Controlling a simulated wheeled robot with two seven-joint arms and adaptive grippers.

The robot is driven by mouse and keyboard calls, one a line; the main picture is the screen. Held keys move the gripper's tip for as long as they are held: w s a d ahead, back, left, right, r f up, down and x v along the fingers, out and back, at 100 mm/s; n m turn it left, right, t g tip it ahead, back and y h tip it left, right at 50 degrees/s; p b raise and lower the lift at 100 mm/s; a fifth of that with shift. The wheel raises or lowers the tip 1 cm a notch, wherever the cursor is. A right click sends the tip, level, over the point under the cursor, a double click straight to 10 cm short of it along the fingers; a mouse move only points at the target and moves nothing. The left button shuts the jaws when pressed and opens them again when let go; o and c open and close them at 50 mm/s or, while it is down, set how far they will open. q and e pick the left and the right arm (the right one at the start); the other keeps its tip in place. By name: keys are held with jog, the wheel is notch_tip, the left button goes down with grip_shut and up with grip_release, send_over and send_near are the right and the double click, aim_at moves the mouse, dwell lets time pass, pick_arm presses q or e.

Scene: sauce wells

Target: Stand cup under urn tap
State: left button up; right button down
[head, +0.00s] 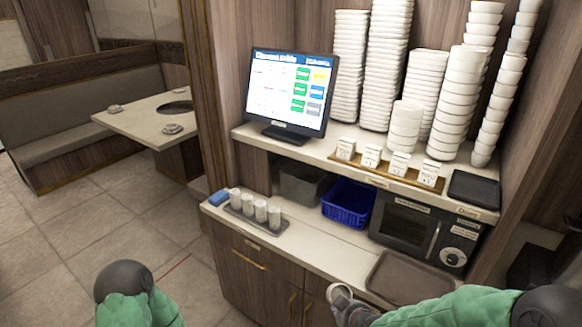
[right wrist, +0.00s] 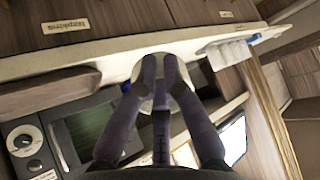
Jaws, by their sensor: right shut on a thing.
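My right gripper (head: 346,302) is low in the head view, in front of the lower counter's edge. It is shut on a small pale cup (head: 337,290), whose round rim shows at the fingertips. In the right wrist view my gripper (right wrist: 163,66) covers most of the cup, and only white edges show around the fingers. Several white cups (head: 261,211) stand in a row on a small grey tray at the left of the lower counter. My left gripper is out of view; only part of my left arm shows. No urn or tap is visible.
The lower counter (head: 305,237) has bare room in the middle. A brown tray (head: 408,277), a microwave (head: 420,226) and a blue basket (head: 348,203) are on it. The upper shelf carries a monitor (head: 290,90), stacked white bowls (head: 455,100) and a black tray (head: 474,188).

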jog(key=s+d+f+m+h+b, duration=0.2)
jog(key=s+d+f+m, duration=0.1)
jog(key=f, duration=0.3)
jog(key=shift+s+d+h, duration=0.3)
jog(key=shift+s+d, duration=0.2)
jog(key=shift+d, duration=0.25)
jog(key=shift+f, duration=0.15)
